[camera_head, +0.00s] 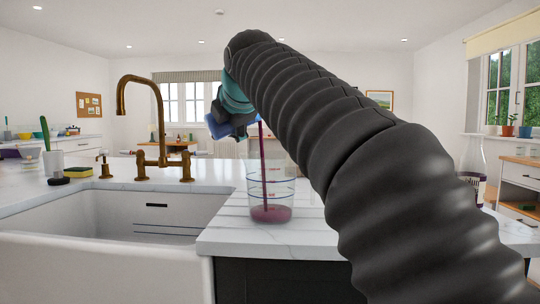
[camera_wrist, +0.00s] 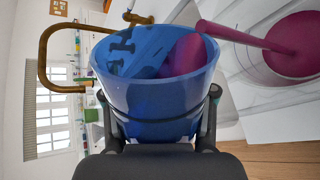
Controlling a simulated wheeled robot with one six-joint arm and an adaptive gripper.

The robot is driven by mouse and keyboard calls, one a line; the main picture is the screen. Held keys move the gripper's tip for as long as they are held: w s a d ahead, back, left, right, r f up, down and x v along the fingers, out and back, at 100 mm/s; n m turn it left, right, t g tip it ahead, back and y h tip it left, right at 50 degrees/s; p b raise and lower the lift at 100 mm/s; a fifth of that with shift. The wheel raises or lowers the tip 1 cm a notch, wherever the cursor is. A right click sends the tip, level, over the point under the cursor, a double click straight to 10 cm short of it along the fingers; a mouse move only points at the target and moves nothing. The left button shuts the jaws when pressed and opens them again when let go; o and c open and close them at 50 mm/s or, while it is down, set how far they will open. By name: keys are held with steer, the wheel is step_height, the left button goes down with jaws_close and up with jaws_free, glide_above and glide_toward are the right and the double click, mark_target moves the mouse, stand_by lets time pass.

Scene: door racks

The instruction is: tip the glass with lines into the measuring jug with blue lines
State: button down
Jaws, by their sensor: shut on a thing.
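My gripper (camera_wrist: 159,97) is shut around a blue see-through glass (camera_wrist: 150,82) with a dark line round it. The glass is tipped, and purple-red liquid runs from its lip in a thin stream. Some liquid is still inside the glass. In the head view the glass (camera_head: 242,127) is partly hidden by my arm, above the clear measuring jug (camera_head: 282,181). The jug stands upright on the ribbed worktop, with blue lines and red marks. The stream falls inside it, and shallow purple-red liquid covers its bottom. The jug (camera_wrist: 246,62) is cut off at the right of the wrist view.
A white sink (camera_head: 100,255) with a brass tap (camera_head: 122,100) lies left of the jug. A clear bottle-shaped vessel (camera_head: 473,160) with a dark label stands at the right, behind my arm. A yellow sponge (camera_head: 78,172) lies beyond the sink.

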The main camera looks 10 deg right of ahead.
steer(key=shift+f+m+y, duration=0.15)
steer(key=shift+m+y, duration=0.15)
stand_by(0.5)
steer(key=shift+w+d+r+m+g+y+p, duration=0.25)
steer(key=shift+d+r+m+y+p, duration=0.2)
steer(key=shift+d+p, duration=0.35)
stand_by(0.7)
steer(key=shift+a+f+m+y, duration=0.1)
steer(key=shift+f+m+y, duration=0.35)
steer(key=shift+m, duration=0.1)
stand_by(0.9)
steer(key=shift+r+g, duration=0.15)
steer(key=shift+g, duration=0.1)
